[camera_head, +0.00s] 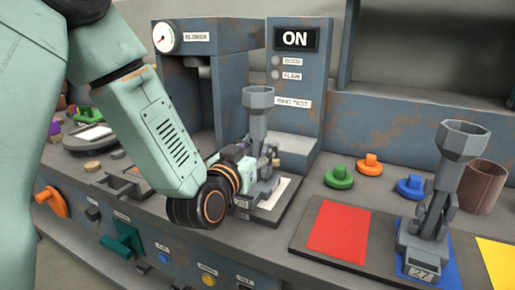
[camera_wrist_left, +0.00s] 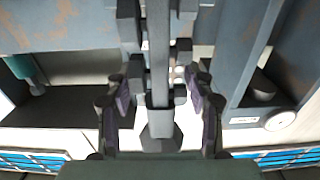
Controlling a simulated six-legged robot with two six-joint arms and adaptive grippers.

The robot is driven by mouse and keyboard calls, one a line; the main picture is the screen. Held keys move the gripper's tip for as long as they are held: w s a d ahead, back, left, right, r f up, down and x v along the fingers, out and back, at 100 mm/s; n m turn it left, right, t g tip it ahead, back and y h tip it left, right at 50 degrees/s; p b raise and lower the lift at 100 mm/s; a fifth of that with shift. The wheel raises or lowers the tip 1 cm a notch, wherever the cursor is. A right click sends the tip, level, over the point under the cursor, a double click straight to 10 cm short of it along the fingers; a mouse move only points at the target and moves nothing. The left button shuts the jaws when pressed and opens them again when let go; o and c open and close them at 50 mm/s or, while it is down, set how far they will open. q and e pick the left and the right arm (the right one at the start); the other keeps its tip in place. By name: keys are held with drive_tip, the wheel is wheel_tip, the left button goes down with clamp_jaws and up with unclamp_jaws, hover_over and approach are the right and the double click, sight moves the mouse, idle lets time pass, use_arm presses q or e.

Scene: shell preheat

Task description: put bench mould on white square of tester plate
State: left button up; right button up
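A grey mould (camera_head: 258,130) with a funnel top stands upright at the tester, its base over the white square (camera_head: 277,194) of the tester plate (camera_head: 283,207). My left gripper (camera_head: 262,160) is at its middle from the left. In the left wrist view the fingers (camera_wrist_left: 159,92) lie on both sides of the mould's grey post (camera_wrist_left: 159,50); whether they press on it is unclear. A second, similar grey mould (camera_head: 455,150) stands upright on the blue square (camera_head: 445,268) of the mat at right. My right gripper is out of view.
The mat (camera_head: 315,262) also has a red square (camera_head: 338,233) and a yellow square (camera_head: 497,262), both empty. Behind it are green (camera_head: 339,177), orange (camera_head: 370,165) and blue (camera_head: 410,187) knobs and a brown cup (camera_head: 482,187). The tester tower (camera_head: 297,85) reads ON.

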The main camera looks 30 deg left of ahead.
sight(252, 107)
use_arm(q)
drive_tip(key=o, duration=0.5)
wheel_tip(252, 107, up, 10)
drive_tip(key=shift+r, duration=0.1)
idle(0.5)
